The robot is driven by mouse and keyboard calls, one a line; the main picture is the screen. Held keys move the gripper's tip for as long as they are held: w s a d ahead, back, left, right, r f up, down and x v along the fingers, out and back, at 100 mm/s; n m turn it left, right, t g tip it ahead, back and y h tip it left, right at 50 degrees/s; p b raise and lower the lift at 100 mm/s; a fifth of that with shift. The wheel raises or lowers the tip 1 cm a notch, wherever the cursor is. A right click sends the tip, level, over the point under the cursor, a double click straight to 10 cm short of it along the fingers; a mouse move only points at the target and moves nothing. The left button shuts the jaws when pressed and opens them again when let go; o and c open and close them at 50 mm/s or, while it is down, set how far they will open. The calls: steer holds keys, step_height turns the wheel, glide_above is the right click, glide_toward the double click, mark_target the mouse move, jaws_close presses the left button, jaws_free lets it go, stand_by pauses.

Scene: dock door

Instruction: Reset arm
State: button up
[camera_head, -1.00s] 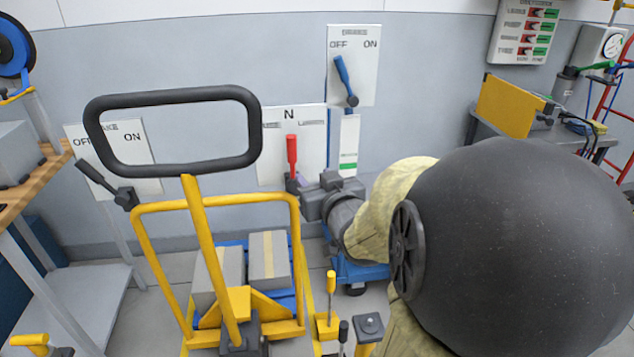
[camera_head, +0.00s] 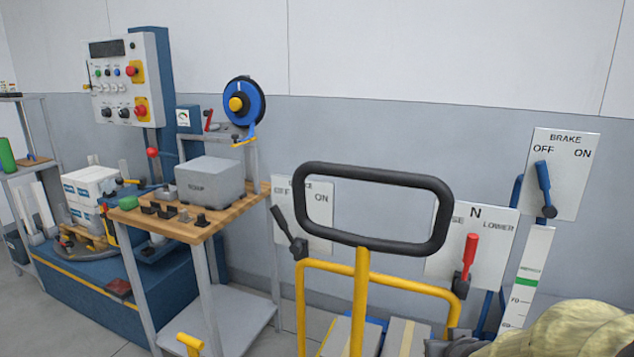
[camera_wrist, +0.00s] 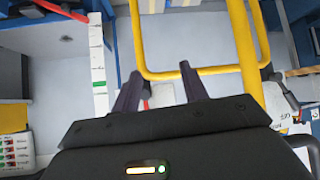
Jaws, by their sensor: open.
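My gripper (camera_wrist: 160,88) shows in the wrist view with two dark fingers apart and nothing held between them. In the head view, my tan-sleeved arm (camera_head: 570,330) fills the lower right corner. The gripper end there is only a grey piece at the bottom edge, and its fingers are hidden or out of frame. The red lever (camera_head: 470,252) stands upright at the panel marked N (camera_head: 500,225), just above that grey piece. Whether the gripper touches anything cannot be told.
A yellow trolley with a black loop handle (camera_head: 436,215) stands close, its yellow frame (camera_wrist: 190,72) just beyond my fingers. Brake panels (camera_head: 322,232) (camera_head: 570,150) flank it. A wooden-topped bench (camera_head: 195,232) and a control box (camera_head: 125,80) stand left. Some floor (camera_head: 90,330) is clear.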

steer(key=s+a+f+n+g+y, duration=0.2)
steer(key=s+a+f+g, duration=0.55)
steer(key=s+a, duration=0.2)
step_height(320, 180, up, 29)
steer(key=p, duration=2.8)
steer(key=shift+w+f+t+p, duration=0.15)
steer(key=shift+w+t+p, duration=0.2)
steer(key=shift+w, duration=0.05)
steer(key=shift+d, duration=0.1)
steer(key=shift+c, duration=0.8)
steer(key=shift+w, duration=0.15)
